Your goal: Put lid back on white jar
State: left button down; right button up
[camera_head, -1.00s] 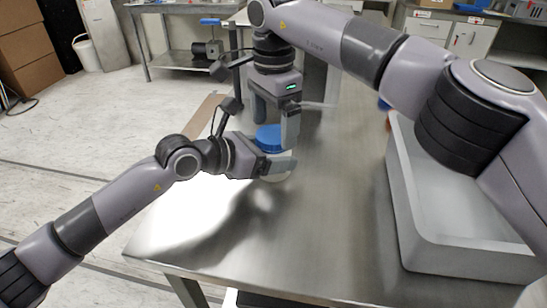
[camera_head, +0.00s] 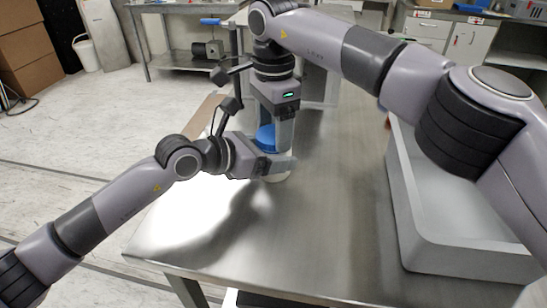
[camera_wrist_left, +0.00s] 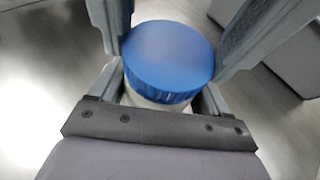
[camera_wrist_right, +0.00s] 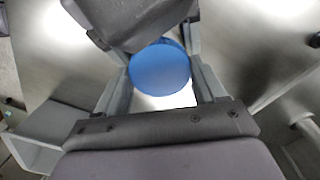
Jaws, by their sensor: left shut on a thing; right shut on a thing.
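The white jar (camera_head: 277,178) stands on the metal table, mostly hidden by my grippers. The blue lid (camera_head: 266,138) sits at the jar's top; it also shows in the left wrist view (camera_wrist_left: 168,55) and the right wrist view (camera_wrist_right: 160,69). My left gripper (camera_head: 277,165) is shut around the white jar body (camera_wrist_left: 155,101), coming from the left. My right gripper (camera_head: 274,132) points down from above, its fingers on either side of the blue lid and shut on it. In the left wrist view the lid looks level on the jar; any small gap is hidden.
A grey bin (camera_head: 440,240) stands at the table's right side. The metal table (camera_head: 310,220) is clear in front of the jar. A second bench (camera_head: 180,60) stands at the back left, apart from this table.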

jog(key=m, duration=0.4)
jog(key=shift+m, duration=0.4)
jog(key=m, duration=0.3)
jog(key=o, duration=1.2)
jog(key=shift+c, duration=0.2)
pick_arm(q)
jog(key=shift+f, duration=0.1)
pick_arm(e)
jog(key=shift+a+r, duration=0.1)
jog(key=shift+r, duration=2.2)
jog(key=shift+c, duration=0.3)
